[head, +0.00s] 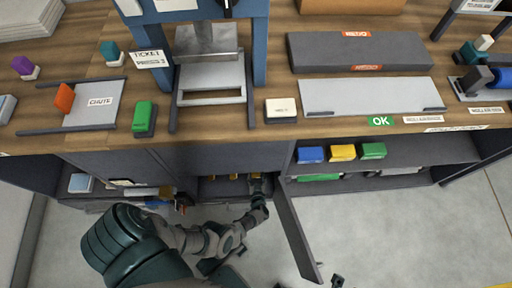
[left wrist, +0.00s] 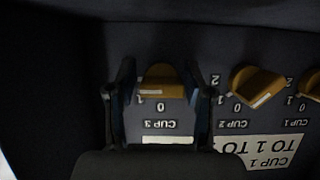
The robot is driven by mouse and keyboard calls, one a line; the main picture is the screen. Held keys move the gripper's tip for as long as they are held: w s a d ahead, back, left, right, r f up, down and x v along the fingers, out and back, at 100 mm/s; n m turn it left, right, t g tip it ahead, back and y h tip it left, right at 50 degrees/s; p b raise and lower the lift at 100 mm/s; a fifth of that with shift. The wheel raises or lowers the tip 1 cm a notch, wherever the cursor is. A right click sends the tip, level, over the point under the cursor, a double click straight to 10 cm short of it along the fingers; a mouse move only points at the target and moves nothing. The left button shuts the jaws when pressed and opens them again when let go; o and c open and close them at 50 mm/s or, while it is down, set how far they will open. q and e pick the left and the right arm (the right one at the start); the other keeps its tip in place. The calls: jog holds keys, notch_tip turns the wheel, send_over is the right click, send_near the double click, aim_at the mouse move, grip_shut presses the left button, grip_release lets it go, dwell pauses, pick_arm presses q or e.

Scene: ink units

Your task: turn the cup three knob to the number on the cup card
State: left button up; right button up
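The cup three knob (left wrist: 158,84) is a yellow-brown knob on a dark panel, above an upside-down "CUP 3" label in the left wrist view. Its pale-marked edge lies level, near the figures 0 and 1; its exact setting is unclear. My left gripper (left wrist: 160,92) is open with one finger on each side of the knob, apparently apart from it. In the head view the left gripper (head: 258,188) reaches into the open bay under the counter. A white card (left wrist: 268,150) reads "CUP 1 TO 1 TO"; the rest is cut off.
The cup two knob (left wrist: 256,86), tilted, and the cup one knob (left wrist: 312,84) sit to the right in the left wrist view. In the head view an open door (head: 297,235) stands right of my left forearm. A shelf with coloured blocks (head: 342,153) lies beyond it.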

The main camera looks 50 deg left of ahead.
pick_arm(q)
jog(key=shift+o, duration=0.6)
jog(key=shift+w+a+r, duration=0.1)
jog(key=shift+a+r, duration=0.05)
jog(key=shift+a, duration=0.1)
